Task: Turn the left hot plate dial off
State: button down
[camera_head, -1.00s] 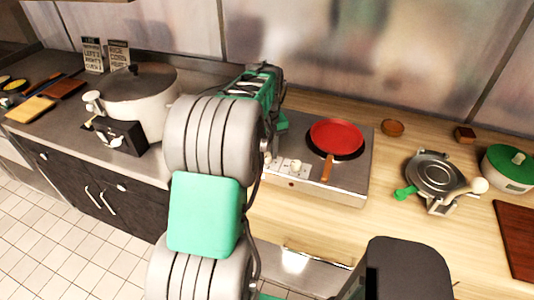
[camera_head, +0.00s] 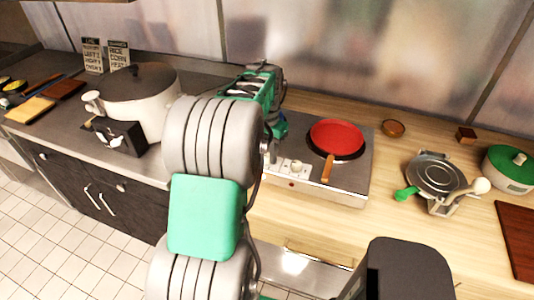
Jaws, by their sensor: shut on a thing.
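The hot plate (camera_head: 352,184) is a grey metal unit on the wooden counter, with a white control panel on its front left. The right dial (camera_head: 296,167) shows on that panel. The left dial is hidden behind my arm and gripper, so its pointer cannot be read. My gripper (camera_head: 270,150) reaches down at the panel's left end and is shut on the left dial. Most of its fingers are hidden by my own arm. A red pan (camera_head: 336,136) with an orange-brown handle sits on the right burner.
A large lidded pot (camera_head: 140,100) stands on a dark-fronted unit at left. Two small signs lean behind it. A drawer front lies below.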

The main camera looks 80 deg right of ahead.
aim_at(267, 155)
jog(key=m, duration=0.6)
jog(key=shift+d+r, duration=0.15)
dwell(0.4)
jog(key=c, duration=1.1)
grip_release()
jog(key=shift+o, duration=0.2)
notch_tip(267, 155, up, 8)
jog(key=shift+f+b, duration=0.2)
jog(key=shift+b, duration=0.4)
